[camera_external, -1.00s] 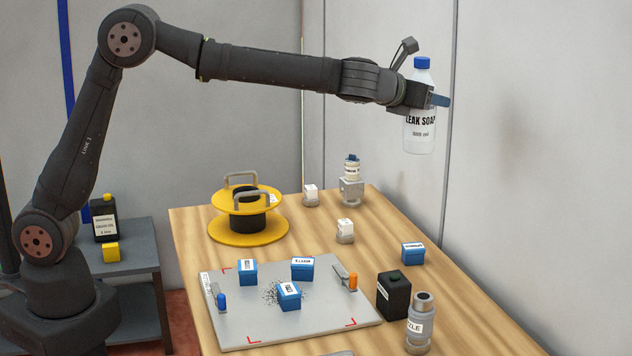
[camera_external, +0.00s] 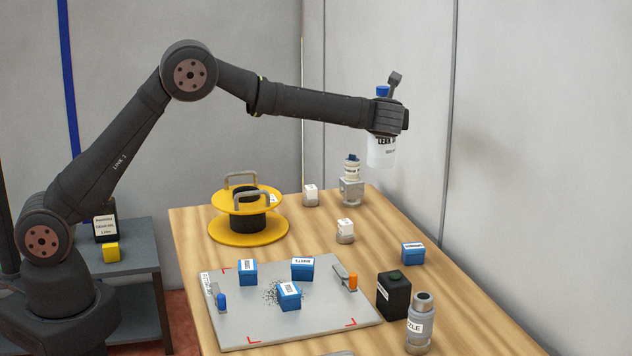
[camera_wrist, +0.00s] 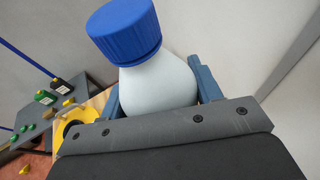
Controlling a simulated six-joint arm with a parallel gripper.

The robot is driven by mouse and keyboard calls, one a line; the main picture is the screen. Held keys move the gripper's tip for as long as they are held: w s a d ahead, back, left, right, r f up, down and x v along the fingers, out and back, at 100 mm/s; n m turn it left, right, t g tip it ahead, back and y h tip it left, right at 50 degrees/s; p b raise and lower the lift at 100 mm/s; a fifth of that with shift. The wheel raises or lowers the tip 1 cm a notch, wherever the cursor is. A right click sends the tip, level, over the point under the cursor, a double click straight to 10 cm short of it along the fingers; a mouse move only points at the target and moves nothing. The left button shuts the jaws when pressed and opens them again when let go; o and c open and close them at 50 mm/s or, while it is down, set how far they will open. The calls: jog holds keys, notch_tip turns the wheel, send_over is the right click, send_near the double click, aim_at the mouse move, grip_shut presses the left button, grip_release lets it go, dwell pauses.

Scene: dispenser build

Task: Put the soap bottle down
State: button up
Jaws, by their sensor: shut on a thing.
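The soap bottle (camera_external: 381,153) is white with a blue cap and dark lettering. It hangs upright in the air above the far part of the wooden table (camera_external: 390,215), apart from the tabletop. My gripper (camera_external: 390,122) is shut on the bottle and partly hides its upper body in the external view. In the wrist view the bottle (camera_wrist: 158,85) sits between the two blue fingers of my gripper (camera_wrist: 160,88), cap toward the camera. Its lower part is hidden there.
A yellow spool (camera_external: 248,222), a stand with a small bottle (camera_external: 351,185), small white-topped pieces (camera_external: 345,230), a blue box (camera_external: 413,252), a black container (camera_external: 394,294) and a grey nozzle (camera_external: 420,322) stand on the table. A grey plate (camera_external: 240,325) holds several blue boxes. The wall is close at right.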

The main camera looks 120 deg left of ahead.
aim_at(380, 159)
jog(key=f, duration=1)
jog(key=shift+s+a, duration=0.15)
jog(key=shift+a, duration=0.05)
jog(key=s+a+f, duration=0.5)
jog(key=a+f, duration=0.4)
jog(key=f, duration=0.1)
jog(key=shift+s+a+f, duration=0.3)
jog(key=shift+s+f, duration=0.05)
jog(key=shift+f, duration=0.05)
jog(key=shift+f, duration=0.1)
jog(key=o, duration=1.3)
jog(key=shift+f, duration=0.1)
